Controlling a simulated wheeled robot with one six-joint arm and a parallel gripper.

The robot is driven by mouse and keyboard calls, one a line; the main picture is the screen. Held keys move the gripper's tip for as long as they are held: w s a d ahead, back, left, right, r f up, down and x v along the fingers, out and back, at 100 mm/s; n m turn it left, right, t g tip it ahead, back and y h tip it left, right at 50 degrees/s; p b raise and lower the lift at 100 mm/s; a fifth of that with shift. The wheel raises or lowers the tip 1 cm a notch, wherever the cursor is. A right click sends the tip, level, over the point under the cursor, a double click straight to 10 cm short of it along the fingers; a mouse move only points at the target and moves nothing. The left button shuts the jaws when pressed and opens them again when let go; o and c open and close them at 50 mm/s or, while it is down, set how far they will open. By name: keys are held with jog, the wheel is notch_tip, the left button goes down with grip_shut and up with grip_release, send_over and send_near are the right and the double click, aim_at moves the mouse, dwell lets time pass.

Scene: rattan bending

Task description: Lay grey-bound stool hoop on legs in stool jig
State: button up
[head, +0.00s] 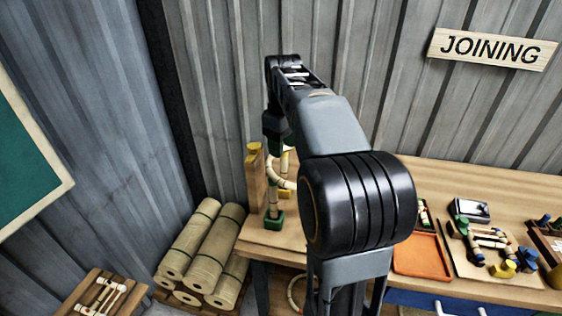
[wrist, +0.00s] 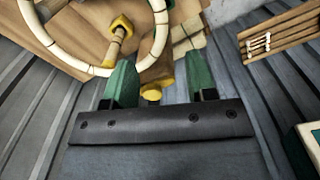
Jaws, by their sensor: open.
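A pale hoop (wrist: 84,64) with dark bindings shows in the wrist view at upper left, cut off by the top edge; I cannot tell which binding is grey. Part of a pale hoop (head: 275,172) also shows in the head view, mostly behind my arm, at the stool jig's wooden post (head: 254,180). A pale leg stands in a green block (head: 274,222) there. In the wrist view a yellow-ended peg (wrist: 121,27) lies inside the hoop's outline. My gripper (wrist: 162,75) is open, with a yellow knob (wrist: 151,92) seen between its green fingers. The hoop passes close to the left finger; contact is unclear.
An orange tray (head: 422,256) and a board of small parts (head: 490,245) lie on the bench (head: 490,185) to the right. Rolled mats (head: 200,250) are stacked on the floor at left. Another pale ring (head: 296,292) shows below the bench. A corrugated wall is close behind.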

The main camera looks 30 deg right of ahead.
jog(key=s+a+f+m+t, duration=0.4)
jog(key=s+a+f, duration=0.8)
jog(key=s+a, duration=0.1)
jog(key=shift+s+a+f+m, duration=0.15)
jog(key=shift+s+a+m, duration=0.05)
jog(key=shift+s+m, duration=0.1)
dwell(0.6)
